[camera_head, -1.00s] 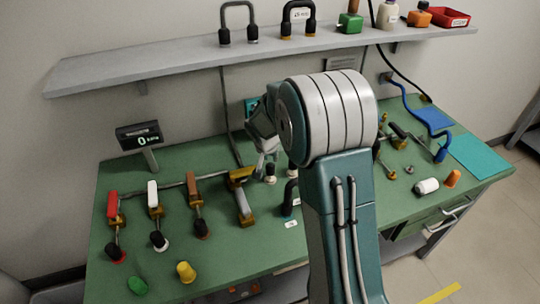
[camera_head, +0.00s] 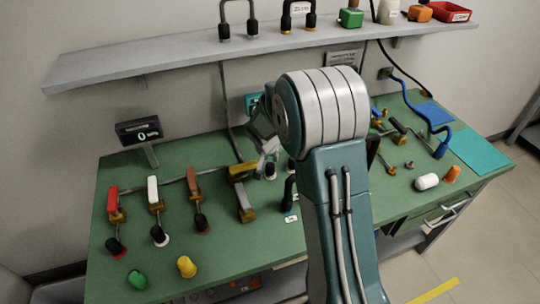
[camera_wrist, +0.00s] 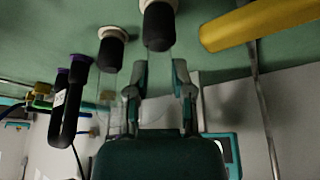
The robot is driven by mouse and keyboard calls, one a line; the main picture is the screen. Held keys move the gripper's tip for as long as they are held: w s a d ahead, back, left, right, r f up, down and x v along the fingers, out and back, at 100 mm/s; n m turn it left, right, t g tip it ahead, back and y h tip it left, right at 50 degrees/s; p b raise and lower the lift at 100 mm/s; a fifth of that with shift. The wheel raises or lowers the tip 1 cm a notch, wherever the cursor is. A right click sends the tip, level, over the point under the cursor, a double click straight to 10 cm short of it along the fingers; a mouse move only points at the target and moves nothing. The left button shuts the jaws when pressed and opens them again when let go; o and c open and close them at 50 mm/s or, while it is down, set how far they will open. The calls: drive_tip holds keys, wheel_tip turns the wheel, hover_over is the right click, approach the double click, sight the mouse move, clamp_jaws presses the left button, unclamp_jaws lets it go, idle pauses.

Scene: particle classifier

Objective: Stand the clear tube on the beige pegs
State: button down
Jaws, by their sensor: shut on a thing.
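The clear tube (camera_wrist: 118,117) is a faint, see-through bend with two black end caps, seen in the wrist view. My gripper (camera_wrist: 158,84) is shut on it. Its black ends (camera_wrist: 158,26) point at the green table. The beige pegs (camera_wrist: 112,32) show as pale rings at these ends. The ends appear lined up with the pegs, but I cannot tell whether they are fully seated. In the head view, the black ends (camera_head: 270,172) show beside my arm, while the clear part is too faint to make out and my arm hides much of the gripper.
A dark labelled tube with purple rings (camera_wrist: 68,100) stands close beside the clear one. A yellow-brown clamp-like piece (camera_head: 242,172) is on the other side. A row of valves with red, white and brown handles lies left on the green table (camera_head: 110,255). A shelf (camera_head: 150,70) runs above.

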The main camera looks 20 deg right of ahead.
drive_tip(key=shift+f, duration=0.1)
drive_tip(key=shift+c, duration=2.1)
unclamp_jaws()
drive_tip(key=v, duration=1.2)
drive_tip(key=s+a+r+n+t+y, duration=0.1)
drive_tip(key=s+r+n, duration=0.1)
drive_tip(key=s+r, duration=0.4)
drive_tip(key=s+a+r+n, duration=0.1)
drive_tip(key=s+r, duration=0.3)
drive_tip(key=s, duration=0.4)
drive_tip(key=s+a+n+y, duration=0.1)
drive_tip(key=s+a+n, duration=0.1)
drive_tip(key=s, duration=1.2)
drive_tip(key=shift+a+r+n+t+y, duration=0.4)
drive_tip(key=shift+n, duration=0.5)
